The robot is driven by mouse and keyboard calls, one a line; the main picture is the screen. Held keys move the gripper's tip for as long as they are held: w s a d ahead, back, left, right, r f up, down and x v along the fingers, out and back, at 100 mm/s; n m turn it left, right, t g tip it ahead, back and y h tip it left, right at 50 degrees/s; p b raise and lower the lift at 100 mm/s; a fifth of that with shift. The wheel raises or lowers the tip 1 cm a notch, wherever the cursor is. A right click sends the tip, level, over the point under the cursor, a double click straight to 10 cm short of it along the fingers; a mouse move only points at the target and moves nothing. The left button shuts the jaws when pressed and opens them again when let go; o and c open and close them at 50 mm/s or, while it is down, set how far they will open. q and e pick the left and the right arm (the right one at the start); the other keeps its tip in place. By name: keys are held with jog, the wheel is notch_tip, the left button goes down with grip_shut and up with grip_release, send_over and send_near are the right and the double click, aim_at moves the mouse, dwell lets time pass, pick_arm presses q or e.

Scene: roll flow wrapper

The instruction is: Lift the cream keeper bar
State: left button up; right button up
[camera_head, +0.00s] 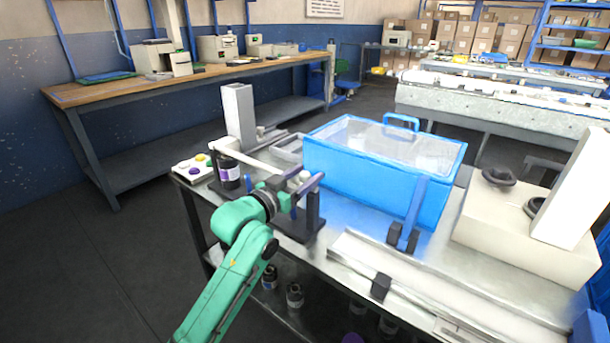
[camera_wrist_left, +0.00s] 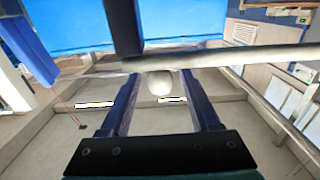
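The cream keeper bar (camera_head: 247,160) runs from beside the grey upright block toward a dark post (camera_head: 313,209) in the head view. It also crosses the left wrist view (camera_wrist_left: 225,57), passing beside the dark post there. A pale rounded knob (camera_wrist_left: 160,83) shows at the bar, between the finger tips in the picture. My left gripper (camera_head: 297,190), on the green arm, is at the bar's near end. Its two fingers (camera_wrist_left: 160,78) are apart, one on each side of the knob, with gaps showing. My right gripper is not in view.
A blue box with a clear lid (camera_head: 335,164) stands just behind and right of the gripper. A cream housing (camera_head: 520,232) fills the right of the metal table. Long rails (camera_head: 430,290) lie along the front.

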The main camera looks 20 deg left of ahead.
pick_arm(q)
grip_shut()
dwell(1.2)
